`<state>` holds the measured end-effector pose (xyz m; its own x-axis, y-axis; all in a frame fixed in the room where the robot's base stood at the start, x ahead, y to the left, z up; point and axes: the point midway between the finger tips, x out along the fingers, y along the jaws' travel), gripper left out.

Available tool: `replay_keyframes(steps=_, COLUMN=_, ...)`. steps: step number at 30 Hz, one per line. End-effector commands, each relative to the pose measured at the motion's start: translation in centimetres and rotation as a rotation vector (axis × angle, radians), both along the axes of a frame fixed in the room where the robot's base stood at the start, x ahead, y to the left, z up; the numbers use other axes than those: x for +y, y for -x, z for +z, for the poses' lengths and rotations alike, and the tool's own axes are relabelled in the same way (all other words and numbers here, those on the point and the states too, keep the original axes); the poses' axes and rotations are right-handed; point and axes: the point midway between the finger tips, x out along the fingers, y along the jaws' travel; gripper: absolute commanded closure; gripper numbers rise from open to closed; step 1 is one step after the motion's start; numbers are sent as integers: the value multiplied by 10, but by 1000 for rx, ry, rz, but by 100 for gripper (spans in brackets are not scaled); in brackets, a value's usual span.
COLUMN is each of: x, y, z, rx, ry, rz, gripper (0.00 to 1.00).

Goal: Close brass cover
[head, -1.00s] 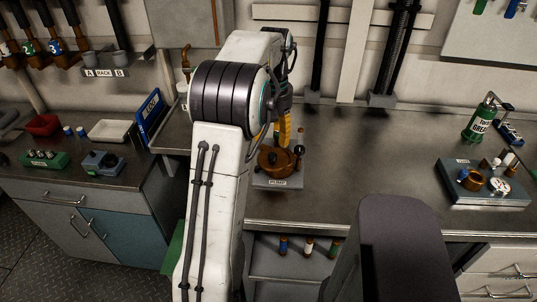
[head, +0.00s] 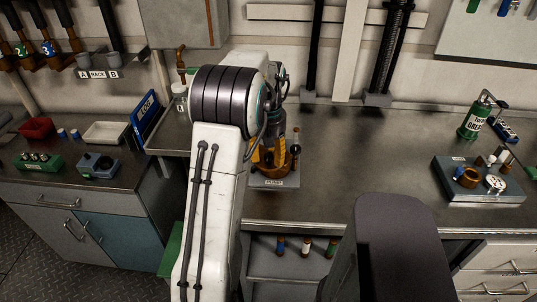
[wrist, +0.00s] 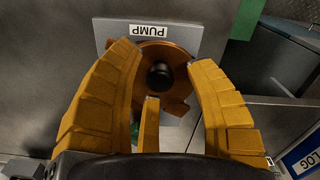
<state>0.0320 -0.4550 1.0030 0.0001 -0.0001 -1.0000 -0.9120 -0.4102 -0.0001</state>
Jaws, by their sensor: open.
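The brass cover (wrist: 180,56) is a round brass disc with a black knob (wrist: 160,75) in its middle, seen from above in the wrist view. It sits on a grey plate labelled PUMP (wrist: 205,38). In the head view, the brass pump (head: 272,170) is partly hidden behind my arm and fingers. My gripper (wrist: 161,56) is open, with yellow fingers spread on both sides of the cover and a third finger near its lower edge. The knob lies between the fingers, apart from them. I cannot tell whether the fingers touch the cover.
A blue LOG binder (head: 146,115) stands left of my arm. A grey tray with brass parts (head: 478,180) and a green bottle (head: 474,122) are at the right. The bench (head: 370,150) between is clear. Several small bottles (head: 305,246) stand on a shelf below.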

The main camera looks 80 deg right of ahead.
Motion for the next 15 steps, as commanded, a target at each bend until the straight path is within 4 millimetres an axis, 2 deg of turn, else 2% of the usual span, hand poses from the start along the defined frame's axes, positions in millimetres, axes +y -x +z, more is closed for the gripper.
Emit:
replay_keyframes(steps=6, x=0, y=0, z=0, rx=0, ry=0, rz=0, gripper=50)
replay_keyframes(steps=15, x=0, y=0, z=0, rx=0, ry=0, rz=0, gripper=77)
